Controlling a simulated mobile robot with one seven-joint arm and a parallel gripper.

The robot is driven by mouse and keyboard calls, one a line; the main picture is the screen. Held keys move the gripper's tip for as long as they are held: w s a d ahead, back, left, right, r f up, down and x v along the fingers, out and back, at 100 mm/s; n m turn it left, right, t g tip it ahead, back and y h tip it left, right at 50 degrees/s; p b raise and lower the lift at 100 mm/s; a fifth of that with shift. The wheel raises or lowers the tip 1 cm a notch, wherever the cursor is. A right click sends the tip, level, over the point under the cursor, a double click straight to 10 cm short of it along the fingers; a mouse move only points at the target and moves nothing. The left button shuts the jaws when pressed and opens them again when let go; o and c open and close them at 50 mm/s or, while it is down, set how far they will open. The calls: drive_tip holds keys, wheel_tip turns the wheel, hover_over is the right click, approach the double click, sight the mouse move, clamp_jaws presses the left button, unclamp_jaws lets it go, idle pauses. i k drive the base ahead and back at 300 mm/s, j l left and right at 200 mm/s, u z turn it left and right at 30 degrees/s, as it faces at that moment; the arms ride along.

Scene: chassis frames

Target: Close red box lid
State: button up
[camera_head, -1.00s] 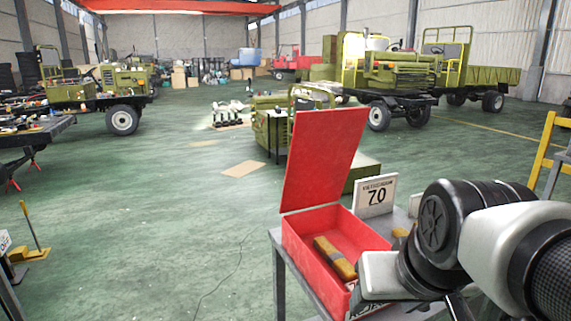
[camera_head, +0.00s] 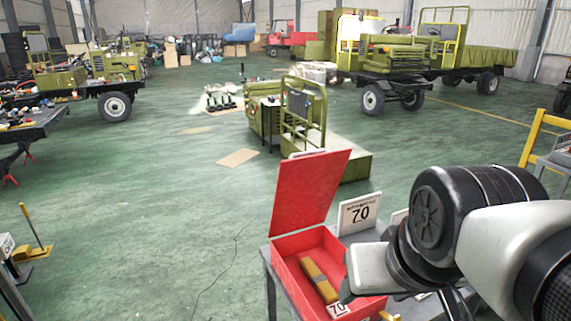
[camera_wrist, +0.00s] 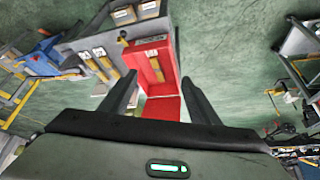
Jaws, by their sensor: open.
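The red box (camera_head: 291,267) stands on a small grey table, with its red lid (camera_head: 308,192) raised and leaning back. A yellow-brown block (camera_head: 319,281) lies inside the box. In the wrist view the red box (camera_wrist: 170,67) lies beyond my fingers, and the lid (camera_wrist: 161,107) shows between them. My gripper (camera_wrist: 158,88) is open with nothing between its fingertips. In the head view my arm reaches in from the right and ends beside the box's right side; the fingers are mostly hidden there. I cannot tell whether they touch the box.
A white sign reading 70 (camera_head: 359,213) stands on the table (camera_head: 270,262) behind the box. A yellow frame (camera_head: 540,140) is at the right. Green machinery (camera_head: 285,115) stands behind on open green floor (camera_head: 150,200).

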sight(308, 182)
drive_tip(key=k+z, duration=0.25)
drive_tip(key=k+l+z, duration=0.25)
drive_tip(key=k, duration=0.15)
drive_tip(key=j+z, duration=0.15)
drive_tip(key=z, duration=0.25)
drive_tip(key=j+z, duration=0.15)
drive_tip(key=z, duration=0.3)
drive_tip(key=j+z, duration=0.2)
drive_tip(key=z, duration=0.2)
drive_tip(key=j, duration=1.15)
drive_tip(key=k+j, duration=0.1)
drive_tip(key=j, duration=1.05)
drive_tip(key=k+j, duration=0.1)
drive_tip(key=j, duration=1.05)
drive_tip(key=i+j+u, duration=0.1)
drive_tip(key=i, duration=0.3)
